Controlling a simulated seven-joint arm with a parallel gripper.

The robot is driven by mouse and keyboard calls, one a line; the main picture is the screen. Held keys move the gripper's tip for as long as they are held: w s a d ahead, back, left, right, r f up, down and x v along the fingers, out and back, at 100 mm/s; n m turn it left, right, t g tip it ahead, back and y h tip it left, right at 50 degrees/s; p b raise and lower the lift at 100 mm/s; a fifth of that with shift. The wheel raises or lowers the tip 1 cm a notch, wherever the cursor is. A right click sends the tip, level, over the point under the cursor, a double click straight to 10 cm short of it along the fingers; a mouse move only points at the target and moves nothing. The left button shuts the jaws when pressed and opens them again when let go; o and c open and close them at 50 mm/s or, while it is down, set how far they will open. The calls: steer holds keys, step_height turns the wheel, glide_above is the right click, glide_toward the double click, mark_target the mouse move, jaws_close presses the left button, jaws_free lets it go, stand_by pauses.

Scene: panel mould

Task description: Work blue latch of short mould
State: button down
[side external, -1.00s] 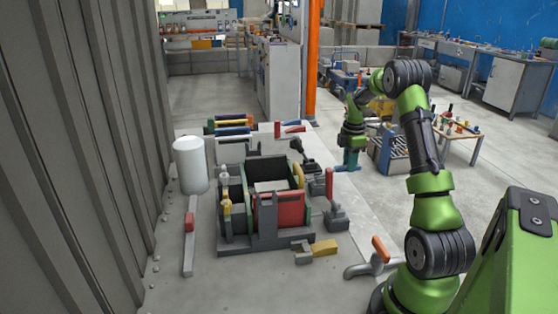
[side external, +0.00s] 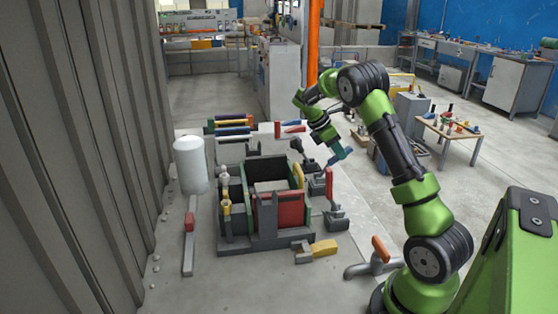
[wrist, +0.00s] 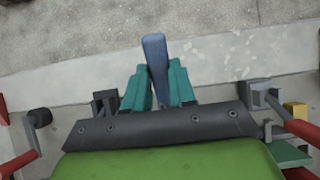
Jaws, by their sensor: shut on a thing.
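My gripper (side external: 338,150) has teal fingers, which show in the wrist view (wrist: 160,85). They are shut around a blue bar-like piece (wrist: 155,52), likely the blue latch handle. It juts out beyond the fingertips in the wrist view and is small in the side view (side external: 332,161). Its lower end is hard to make out, and I cannot tell whether it is joined to anything. The gripper is tilted, up and right of the box-shaped mould, which has a red front panel (side external: 290,211) and a grey base (side external: 265,242).
A red upright handle (side external: 329,183) and a black-knobbed lever (side external: 297,145) stand right of the mould. A yellow-handled clamp (side external: 323,248) lies in front, and an orange-handled one (side external: 380,248) is further right. A white cylinder (side external: 190,164) stands left. Coloured bars (side external: 232,130) lie behind.

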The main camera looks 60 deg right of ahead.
steer(key=w+a+g+h, duration=0.1)
steer(key=w+a+r+g+h, duration=0.1)
steer(key=w+a+g+h, duration=0.1)
steer(key=shift+r, duration=0.2)
steer(key=shift+w+a+g+h, duration=1)
steer(key=shift+g+h, duration=0.1)
steer(key=c, duration=0.9)
jaws_free()
steer(key=v, duration=1.2)
steer(key=shift+f, duration=0.2)
